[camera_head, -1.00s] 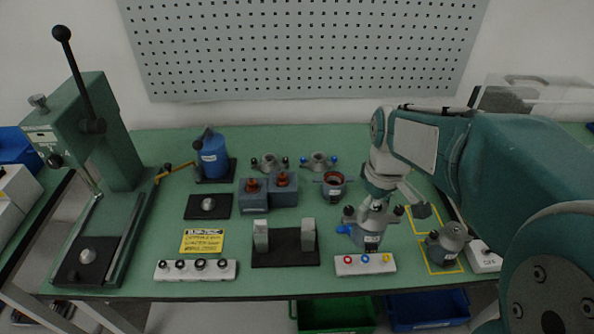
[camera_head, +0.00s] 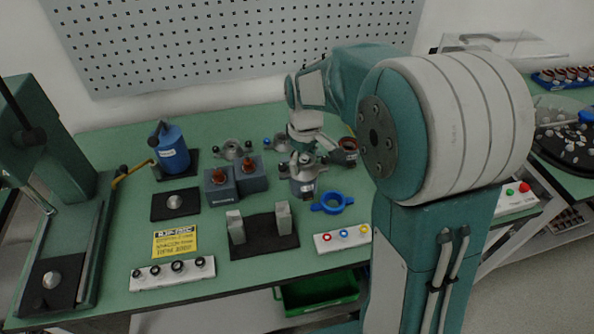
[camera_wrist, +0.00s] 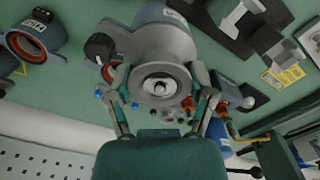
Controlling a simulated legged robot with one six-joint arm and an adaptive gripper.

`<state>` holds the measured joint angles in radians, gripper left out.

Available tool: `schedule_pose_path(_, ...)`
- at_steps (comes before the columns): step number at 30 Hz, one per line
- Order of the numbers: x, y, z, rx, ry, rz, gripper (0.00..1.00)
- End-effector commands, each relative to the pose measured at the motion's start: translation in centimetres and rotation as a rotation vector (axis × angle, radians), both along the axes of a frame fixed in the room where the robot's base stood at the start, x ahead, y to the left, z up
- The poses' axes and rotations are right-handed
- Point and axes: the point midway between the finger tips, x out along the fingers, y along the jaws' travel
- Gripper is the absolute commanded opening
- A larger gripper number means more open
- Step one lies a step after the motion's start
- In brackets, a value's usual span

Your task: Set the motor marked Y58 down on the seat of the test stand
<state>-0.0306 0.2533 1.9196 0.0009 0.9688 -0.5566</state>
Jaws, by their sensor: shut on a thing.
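A grey motor (camera_head: 303,186) with a pale label is held in my gripper (camera_head: 304,160), right of the two blue-grey blocks. The label is too small to read. The wrist view shows the motor (camera_wrist: 163,50) close up between both fingers of my gripper (camera_wrist: 163,92). It seems to hang above the table, but the gap underneath is hidden. A black base with two grey uprights (camera_head: 237,227) stands in front and to the left of the motor. I cannot tell for sure whether it is the test stand.
A button strip (camera_head: 342,239) is at the front edge. Two blue-grey blocks (camera_head: 221,194) with reddish tops stand close left.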

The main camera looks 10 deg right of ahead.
Motion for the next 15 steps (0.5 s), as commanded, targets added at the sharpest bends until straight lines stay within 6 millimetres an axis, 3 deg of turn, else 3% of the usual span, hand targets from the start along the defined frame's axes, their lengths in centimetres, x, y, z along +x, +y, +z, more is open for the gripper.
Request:
schedule_pose_path(6, 2.1, 0.5, -2.5, 0.002, -0.002, 0.001, 0.09)
schedule_pose_path(11, 2.7, 0.8, -3.2, 0.001, -0.004, 0.001, 0.09)
schedule_pose_path(15, 2.9, 0.9, -4.9, 0.000, 0.000, 0.000, 0.09)
